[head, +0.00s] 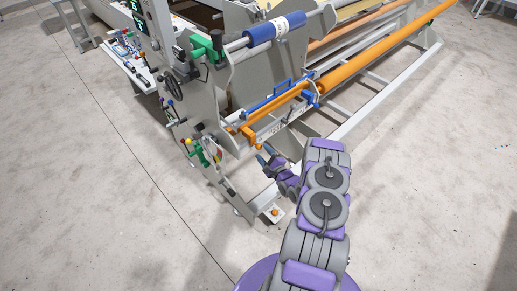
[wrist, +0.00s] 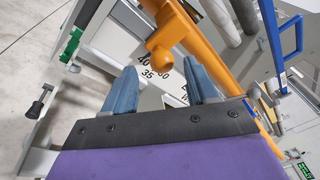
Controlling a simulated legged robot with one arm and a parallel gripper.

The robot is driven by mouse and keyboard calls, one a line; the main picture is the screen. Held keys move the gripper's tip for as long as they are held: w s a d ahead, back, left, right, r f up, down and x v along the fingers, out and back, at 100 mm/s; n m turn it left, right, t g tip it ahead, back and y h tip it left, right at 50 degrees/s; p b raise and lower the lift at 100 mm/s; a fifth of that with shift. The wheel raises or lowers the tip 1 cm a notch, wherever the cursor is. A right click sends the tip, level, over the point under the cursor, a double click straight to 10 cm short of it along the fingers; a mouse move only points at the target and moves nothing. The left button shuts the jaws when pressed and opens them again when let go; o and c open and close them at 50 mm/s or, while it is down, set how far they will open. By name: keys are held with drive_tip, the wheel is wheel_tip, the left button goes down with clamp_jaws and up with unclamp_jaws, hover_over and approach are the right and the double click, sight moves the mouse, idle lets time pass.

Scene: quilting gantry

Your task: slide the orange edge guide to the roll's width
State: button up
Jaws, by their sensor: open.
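The orange edge guide (wrist: 160,41) appears in the wrist view as a stubby round-ended piece beside a longer orange bar (wrist: 207,55), over a white plate with printed numbers (wrist: 147,66). In the head view, orange parts (head: 249,134) show at the near end of the frame; which one is the guide is hard to tell. My gripper (wrist: 160,66) is open and empty, its two blue-grey fingers apart, with the guide beyond and between the tips; contact is not visible. In the head view my gripper (head: 268,160) is just below the orange parts. A blue roll (head: 275,29) with a white label sits on the upper shaft.
The grey side frame carries a green clamp (head: 207,47), a black handwheel (head: 173,85) and coloured knobs. A blue bracket (wrist: 285,42) stands right of the orange bar. A long orange roller (head: 380,50) runs to the upper right. Open concrete floor (head: 430,180) lies at right.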

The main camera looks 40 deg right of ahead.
sight(259, 146)
drive_tip(key=w, duration=0.4)
drive_tip(key=shift+w+d+b, duration=0.35)
drive_tip(key=shift+w+b, duration=0.05)
drive_tip(key=shift+r, duration=0.1)
clamp_jaws()
drive_tip(key=shift+d, duration=0.1)
